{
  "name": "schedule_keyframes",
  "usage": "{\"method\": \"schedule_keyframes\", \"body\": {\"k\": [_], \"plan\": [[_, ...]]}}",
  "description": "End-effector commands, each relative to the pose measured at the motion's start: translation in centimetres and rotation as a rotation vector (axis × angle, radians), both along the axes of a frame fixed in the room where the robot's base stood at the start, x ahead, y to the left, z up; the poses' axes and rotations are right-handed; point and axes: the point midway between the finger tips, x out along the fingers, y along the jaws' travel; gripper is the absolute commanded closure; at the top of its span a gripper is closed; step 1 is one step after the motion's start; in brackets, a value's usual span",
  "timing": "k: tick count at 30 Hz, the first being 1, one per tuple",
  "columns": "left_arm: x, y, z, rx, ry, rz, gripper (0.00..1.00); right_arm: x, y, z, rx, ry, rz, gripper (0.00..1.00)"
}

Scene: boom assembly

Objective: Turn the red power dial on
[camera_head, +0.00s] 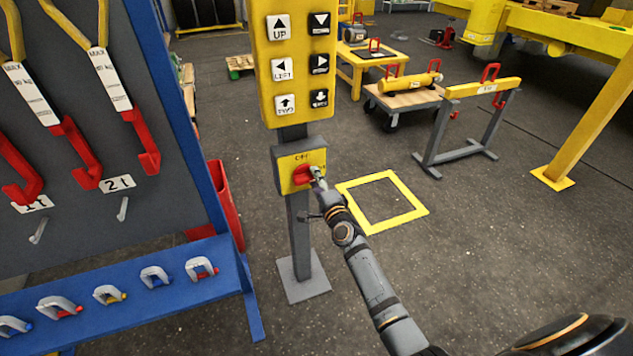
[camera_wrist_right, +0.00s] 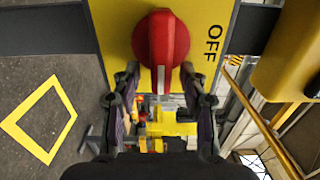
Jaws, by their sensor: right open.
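The red power dial (camera_head: 303,174) sits on a yellow panel (camera_head: 287,161) in a grey box on the post. In the right wrist view the dial (camera_wrist_right: 160,38) is large, and its white mark points down between my fingers, not at the OFF label (camera_wrist_right: 212,43) on the right. In the head view OFF is above the dial. My right gripper (camera_head: 318,177) is at the dial's right side. In the wrist view its fingers (camera_wrist_right: 160,85) are apart, one on each side of the dial's lower end. I cannot tell whether they touch it. My left gripper is not in view.
A yellow arrow-button panel (camera_head: 293,60) is above the dial box. A blue rack (camera_head: 130,290) with shackles and red hooks stands at left, with a red bin (camera_head: 226,205) beside it. A yellow floor square (camera_head: 400,217) lies to the right on open floor.

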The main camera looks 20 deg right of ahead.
Motion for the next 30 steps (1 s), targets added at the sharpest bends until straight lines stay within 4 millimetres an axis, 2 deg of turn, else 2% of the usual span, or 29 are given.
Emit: {"method": "schedule_keyframes", "body": {"k": [4, 8, 15, 19, 24, 30], "plan": [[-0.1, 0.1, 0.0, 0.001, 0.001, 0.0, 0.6, -0.6, 0.0, 0.0, -0.002, 0.0, 0.0, 0.57], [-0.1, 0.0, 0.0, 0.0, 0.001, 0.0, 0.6, -2.4, -0.1, -0.1, -0.004, 0.0, 0.0, 0.57], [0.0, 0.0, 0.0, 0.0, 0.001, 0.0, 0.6, -8.5, -0.3, -0.1, -0.002, 0.003, 0.0, 0.57], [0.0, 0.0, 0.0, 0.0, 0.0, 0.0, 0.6, -10.7, -0.4, -0.1, -0.001, 0.002, 0.0, 0.57], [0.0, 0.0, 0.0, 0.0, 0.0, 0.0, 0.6, -12.0, -0.4, -0.1, 0.0, 0.001, 0.0, 0.57], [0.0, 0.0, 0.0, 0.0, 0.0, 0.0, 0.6, -12.0, -0.4, 0.0, 0.0, 0.0, 0.0, 0.57]]}}
